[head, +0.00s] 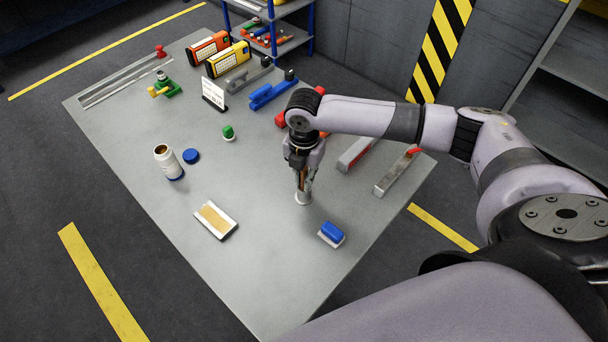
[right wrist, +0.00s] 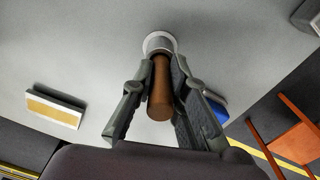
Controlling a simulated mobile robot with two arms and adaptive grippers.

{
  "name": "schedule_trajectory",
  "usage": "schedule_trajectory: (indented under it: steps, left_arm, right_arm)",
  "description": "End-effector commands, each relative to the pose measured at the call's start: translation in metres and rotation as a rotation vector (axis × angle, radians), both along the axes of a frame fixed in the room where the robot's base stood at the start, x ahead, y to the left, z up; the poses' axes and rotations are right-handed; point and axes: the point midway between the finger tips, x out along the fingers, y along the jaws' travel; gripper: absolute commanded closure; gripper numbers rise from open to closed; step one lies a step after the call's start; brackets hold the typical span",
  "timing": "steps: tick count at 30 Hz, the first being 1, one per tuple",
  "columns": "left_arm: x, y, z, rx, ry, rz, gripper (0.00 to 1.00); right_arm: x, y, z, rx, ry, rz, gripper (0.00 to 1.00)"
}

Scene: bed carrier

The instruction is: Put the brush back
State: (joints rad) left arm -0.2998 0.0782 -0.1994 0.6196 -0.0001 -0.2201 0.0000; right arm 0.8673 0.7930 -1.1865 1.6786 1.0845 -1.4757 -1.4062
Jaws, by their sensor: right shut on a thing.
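The brush (right wrist: 160,92) has a brown cylindrical handle and shows in the right wrist view between my fingers. Its far end meets a pale round piece (right wrist: 159,42); I cannot tell whether this is its head or a separate cup. My right gripper (head: 302,184) is shut on the brush, pointing down over the right-hand part of the grey table. In the head view the fingers hide most of the handle, and the pale round piece (head: 303,198) shows just below them at the tabletop. My left gripper is not in view.
On the grey table (head: 190,270) are an open white jar (head: 170,165), a blue lid (head: 191,156), a tan-topped pad (head: 215,220) and a blue-and-white block (head: 331,234) near the gripper. Clamps and boxes stand farther back. The near table end is clear.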

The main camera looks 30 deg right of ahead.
Motion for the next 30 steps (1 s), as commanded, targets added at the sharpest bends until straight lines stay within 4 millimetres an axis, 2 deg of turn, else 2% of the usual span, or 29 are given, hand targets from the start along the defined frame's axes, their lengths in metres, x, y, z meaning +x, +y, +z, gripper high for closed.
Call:
schedule_trajectory:
  steps: [2,3,11,19,23,26,30]
  left_arm:
    - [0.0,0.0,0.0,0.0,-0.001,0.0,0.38]
    - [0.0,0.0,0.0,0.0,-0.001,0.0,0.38]
    - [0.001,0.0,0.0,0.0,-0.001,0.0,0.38]
    - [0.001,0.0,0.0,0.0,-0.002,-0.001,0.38]
    - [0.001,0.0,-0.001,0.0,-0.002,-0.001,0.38]
    - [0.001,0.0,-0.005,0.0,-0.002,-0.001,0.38]
    - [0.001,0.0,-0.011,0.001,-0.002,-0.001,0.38]
  right_arm:
    - [0.0,0.0,-0.003,0.001,0.001,-0.001,1.0]
    - [0.0,0.0,-0.002,0.0,0.0,0.0,0.83]
    - [0.0,0.0,-0.002,0.0,0.0,0.0,0.66]
    - [0.0,0.0,-0.002,0.0,0.0,0.0,0.66]
    - [0.001,0.0,0.005,0.0,-0.002,0.001,0.66]
    - [0.002,0.0,0.019,0.001,-0.004,0.001,0.66]
    - [0.002,0.0,0.048,0.002,-0.006,0.0,0.66]
